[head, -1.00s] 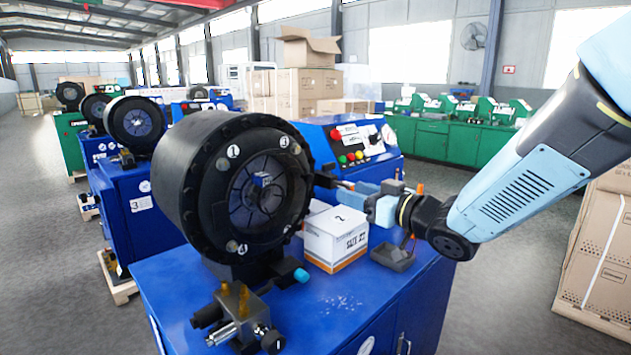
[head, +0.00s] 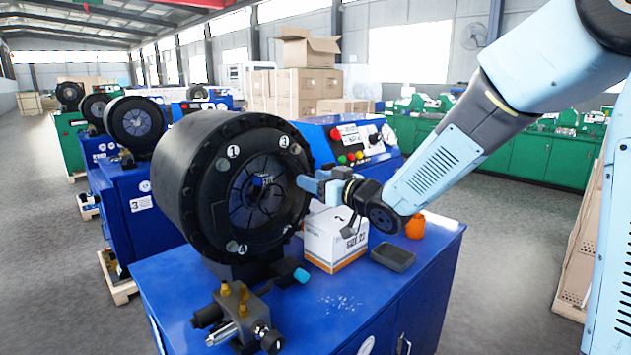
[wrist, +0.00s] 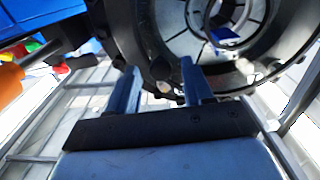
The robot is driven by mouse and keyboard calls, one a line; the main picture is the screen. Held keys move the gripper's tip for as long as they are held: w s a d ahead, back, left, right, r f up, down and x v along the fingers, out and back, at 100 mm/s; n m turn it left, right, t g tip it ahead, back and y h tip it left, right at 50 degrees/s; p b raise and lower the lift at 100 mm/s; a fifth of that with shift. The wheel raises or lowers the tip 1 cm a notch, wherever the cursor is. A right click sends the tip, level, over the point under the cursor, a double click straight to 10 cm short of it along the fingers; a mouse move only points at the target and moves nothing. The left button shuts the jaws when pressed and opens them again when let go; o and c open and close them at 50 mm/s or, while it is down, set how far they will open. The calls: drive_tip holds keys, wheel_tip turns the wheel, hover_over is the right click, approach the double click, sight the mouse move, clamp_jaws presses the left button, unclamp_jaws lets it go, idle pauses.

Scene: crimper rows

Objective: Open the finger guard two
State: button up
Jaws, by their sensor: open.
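The crimper head (head: 205,185) is a large black drum on the near blue cabinet. Its round front face carries marks 1, 3 and 4, and a small blue part (head: 258,180) shows near its centre. I cannot make out which part is finger guard two. My gripper (head: 303,184) is just right of the face, fingers toward it. The drum's rim (wrist: 155,40) is just beyond the fingertips, and the blue part (wrist: 225,38) shows to the right. I cannot tell whether they touch.
A white box (head: 335,240) marked 2 stands on the cabinet top (head: 340,310) below my gripper. A grey tray (head: 392,257) and an orange object (head: 415,225) are to its right. A valve fitting (head: 238,315) stands at the front. The front right of the top is clear.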

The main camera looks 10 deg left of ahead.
clamp_jaws()
idle(0.4)
